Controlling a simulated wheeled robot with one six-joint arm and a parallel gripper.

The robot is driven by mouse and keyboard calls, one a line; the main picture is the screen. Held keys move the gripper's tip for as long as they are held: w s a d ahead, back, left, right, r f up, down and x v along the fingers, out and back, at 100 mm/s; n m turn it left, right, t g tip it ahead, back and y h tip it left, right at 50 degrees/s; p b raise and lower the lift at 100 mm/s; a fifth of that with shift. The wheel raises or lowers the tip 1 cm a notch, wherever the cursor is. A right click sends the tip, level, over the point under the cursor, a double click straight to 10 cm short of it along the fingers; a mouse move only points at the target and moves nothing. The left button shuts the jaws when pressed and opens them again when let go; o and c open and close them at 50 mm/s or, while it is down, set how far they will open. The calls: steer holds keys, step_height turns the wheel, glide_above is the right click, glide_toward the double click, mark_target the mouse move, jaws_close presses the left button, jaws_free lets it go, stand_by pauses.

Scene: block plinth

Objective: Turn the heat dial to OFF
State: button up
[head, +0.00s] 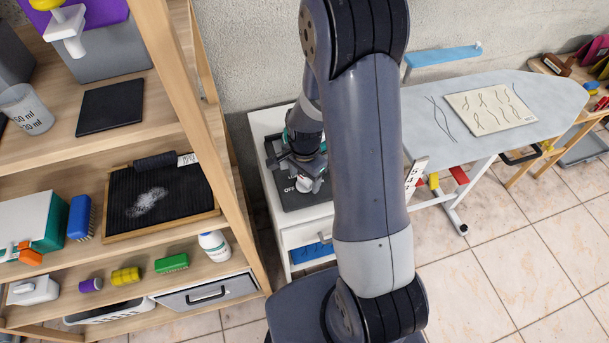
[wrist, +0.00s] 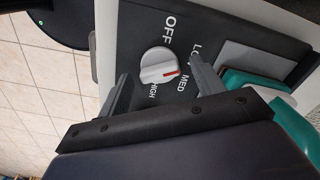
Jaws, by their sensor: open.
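The heat dial (wrist: 159,66) is a round white knob with a raised grip and a red mark. In the wrist view the mark points right, between the printed LOW and MED; OFF is printed above the knob and HIGH below it. The dial sits on a dark panel (wrist: 130,25), which the head view also shows (head: 284,197), on a white cabinet. My gripper (wrist: 158,69) is open, with one finger on each side of the dial. I cannot tell whether the fingers touch it. In the head view my gripper (head: 305,168) partly hides the dial (head: 304,184).
A teal and white object (wrist: 238,82) lies close to the right finger, beside a grey plate (wrist: 258,62). A wooden shelf (head: 235,210) stands left of the cabinet (head: 299,236). An ironing board (head: 435,160) stands to the right. Tiled floor is free at the lower right.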

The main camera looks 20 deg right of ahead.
steer(key=shift+c, duration=0.4)
steer(key=c, duration=0.9)
steer(key=shift+f+n, duration=0.1)
steer(key=shift+n, duration=0.2)
steer(key=n+b, duration=0.2)
steer(key=shift+f+n, duration=0.1)
steer(key=shift+n, duration=0.3)
steer(key=n+b, duration=0.1)
steer(key=n, duration=0.1)
steer(key=shift+n, duration=0.3)
steer(key=n+b, duration=0.2)
steer(key=n, duration=0.3)
steer(key=shift+n, duration=0.4)
